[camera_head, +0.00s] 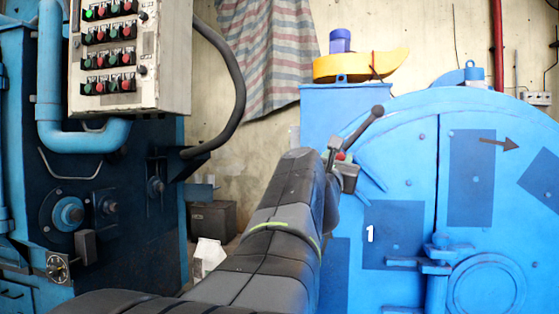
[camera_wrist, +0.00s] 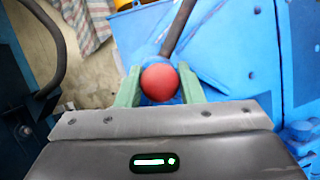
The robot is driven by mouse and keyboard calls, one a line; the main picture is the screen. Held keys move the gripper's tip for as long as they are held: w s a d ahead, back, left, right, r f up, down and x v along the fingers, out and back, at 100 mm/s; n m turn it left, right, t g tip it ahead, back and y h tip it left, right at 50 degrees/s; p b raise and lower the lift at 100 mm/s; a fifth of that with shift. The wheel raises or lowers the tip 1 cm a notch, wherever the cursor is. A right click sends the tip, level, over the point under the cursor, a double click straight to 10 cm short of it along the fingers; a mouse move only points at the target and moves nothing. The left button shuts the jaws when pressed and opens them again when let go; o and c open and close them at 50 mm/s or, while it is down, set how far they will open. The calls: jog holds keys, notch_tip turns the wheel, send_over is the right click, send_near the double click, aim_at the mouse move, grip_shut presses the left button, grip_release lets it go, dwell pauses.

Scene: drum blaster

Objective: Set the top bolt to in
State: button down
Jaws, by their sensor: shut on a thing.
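My gripper (camera_wrist: 159,73) has its pale green fingers on either side of a red ball knob (camera_wrist: 160,84), shut on it. The knob ends a dark lever rod (camera_wrist: 180,28) that runs up and away in the wrist view. In the head view my gripper (camera_head: 346,172) is at the left edge of the blue drum machine (camera_head: 420,130), partly hidden by my arm, and a bit of the red knob (camera_head: 341,156) shows. A dark lever with a round black end (camera_head: 377,111) rises just above it. I cannot tell which part is the top bolt.
A control box (camera_head: 130,50) with red and green buttons hangs at the upper left, over a dark blue machine (camera_head: 120,190). A striped cloth (camera_head: 265,50) hangs on the wall. A round hatch (camera_head: 487,285) with a latch (camera_head: 435,262) is at the lower right.

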jog(key=shift+d+f, duration=0.1)
jog(key=c, duration=1)
grip_release()
jog(key=shift+d, duration=0.1)
